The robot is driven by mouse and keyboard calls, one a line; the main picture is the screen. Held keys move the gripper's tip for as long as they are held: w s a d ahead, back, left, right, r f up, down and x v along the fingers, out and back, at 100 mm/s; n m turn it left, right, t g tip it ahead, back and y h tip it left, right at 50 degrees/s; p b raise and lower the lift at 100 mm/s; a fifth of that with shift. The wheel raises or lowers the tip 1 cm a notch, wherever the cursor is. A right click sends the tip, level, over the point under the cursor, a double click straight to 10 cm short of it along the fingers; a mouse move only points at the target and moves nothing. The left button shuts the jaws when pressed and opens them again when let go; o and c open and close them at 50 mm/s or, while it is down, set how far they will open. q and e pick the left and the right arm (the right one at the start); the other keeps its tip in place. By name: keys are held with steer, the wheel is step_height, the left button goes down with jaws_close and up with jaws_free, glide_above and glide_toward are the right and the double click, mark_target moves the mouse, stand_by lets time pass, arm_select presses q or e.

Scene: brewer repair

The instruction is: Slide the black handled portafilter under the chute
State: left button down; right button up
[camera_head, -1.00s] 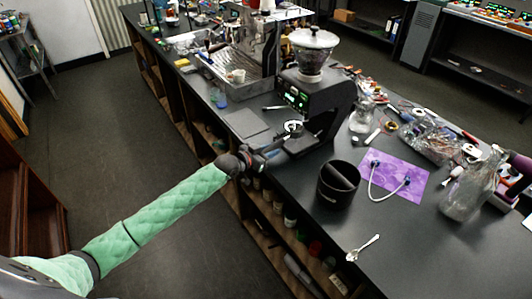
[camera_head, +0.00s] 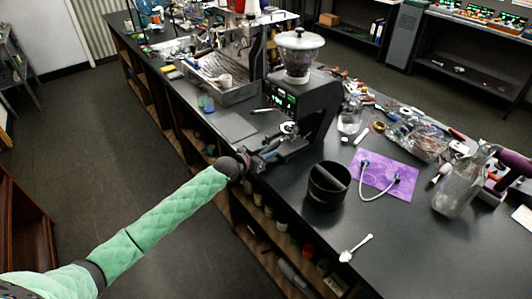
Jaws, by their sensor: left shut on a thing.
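The black grinder (camera_head: 318,100) stands on the dark counter, with a clear hopper on top and a lit green display. My left gripper (camera_head: 262,158) is at the counter's edge in front of the grinder, shut on the portafilter's handle, which it mostly hides. The portafilter's round metal basket (camera_head: 289,128) shows at the grinder's front, below the display. The chute itself is hard to make out, so I cannot tell whether the basket is exactly beneath it. My right gripper is out of view.
A black knock box (camera_head: 328,186) stands near the front edge, right of my gripper. A purple mat (camera_head: 384,173) with a white cable, a spoon (camera_head: 356,247) and a glass bottle (camera_head: 458,188) lie or stand further right. A dark flat mat (camera_head: 232,126) is left of the grinder.

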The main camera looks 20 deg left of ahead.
arm_select(q)
steer(key=c, duration=1)
jaws_free()
steer(key=shift+c, duration=0.2)
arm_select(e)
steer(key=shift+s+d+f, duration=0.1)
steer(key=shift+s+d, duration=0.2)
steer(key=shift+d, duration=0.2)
arm_select(q)
steer(key=shift+s+f, duration=0.1)
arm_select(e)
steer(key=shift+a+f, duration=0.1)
